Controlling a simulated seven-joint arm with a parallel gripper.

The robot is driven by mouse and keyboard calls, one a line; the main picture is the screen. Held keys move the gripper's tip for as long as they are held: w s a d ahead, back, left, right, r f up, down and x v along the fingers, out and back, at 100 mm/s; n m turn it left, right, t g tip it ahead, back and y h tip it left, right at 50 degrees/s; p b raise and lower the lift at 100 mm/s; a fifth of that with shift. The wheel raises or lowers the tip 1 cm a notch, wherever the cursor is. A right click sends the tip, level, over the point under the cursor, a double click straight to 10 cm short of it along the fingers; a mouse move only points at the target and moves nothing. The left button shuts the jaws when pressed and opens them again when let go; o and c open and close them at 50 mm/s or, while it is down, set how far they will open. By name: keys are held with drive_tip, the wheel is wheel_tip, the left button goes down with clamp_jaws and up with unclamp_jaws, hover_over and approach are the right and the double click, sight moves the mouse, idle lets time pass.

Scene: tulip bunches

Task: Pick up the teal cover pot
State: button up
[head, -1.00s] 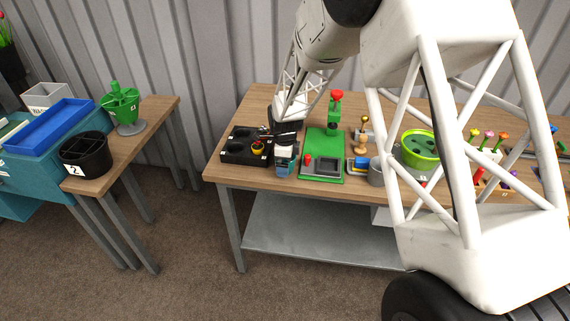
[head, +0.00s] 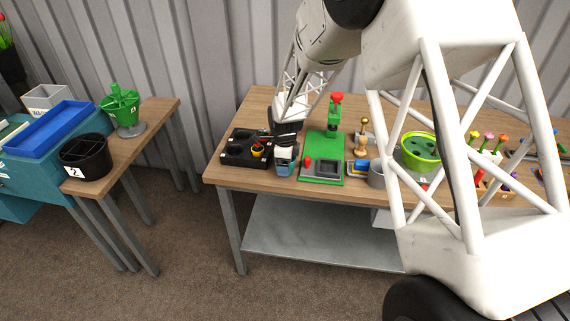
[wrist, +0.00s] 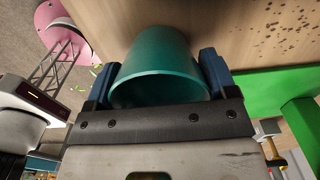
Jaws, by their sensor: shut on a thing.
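The teal cover pot (wrist: 155,62) fills the middle of the wrist view, its open rim facing the camera. My gripper (wrist: 158,68) has one dark blue finger on each side of the pot, and it is shut on it. In the head view, a small part of the teal pot (head: 284,171) shows under my gripper (head: 284,157), close to the table's front edge. My gripper hides most of it there. I cannot tell whether its base touches the table.
A black tray with round wells (head: 237,150) lies just left of my gripper. A green press (head: 322,150) stands close on the right. A grey cup (head: 377,176) and a lime-green pot (head: 420,160) are farther right on the wooden table (head: 228,176).

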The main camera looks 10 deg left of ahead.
drive_tip(key=shift+r, duration=0.75)
drive_tip(key=shift+s+r, duration=0.1)
drive_tip(key=shift+r, duration=0.85)
drive_tip(key=s+d, duration=0.3)
drive_tip(key=s, duration=0.4)
drive_tip(key=s+d+r, duration=0.1)
drive_tip(key=s+d, duration=0.2)
drive_tip(key=s, duration=0.4)
drive_tip(key=shift+s+d+r, duration=0.15)
drive_tip(key=shift+s+d, duration=0.05)
drive_tip(key=w+a+r, duration=0.2)
drive_tip(key=w, duration=1.1)
drive_tip(key=w+a+r, duration=0.2)
drive_tip(key=w, duration=1.1)
drive_tip(key=w+a+r, duration=0.2)
drive_tip(key=w, duration=1.1)
drive_tip(key=shift+a+r, duration=0.2)
drive_tip(key=shift+r, duration=0.1)
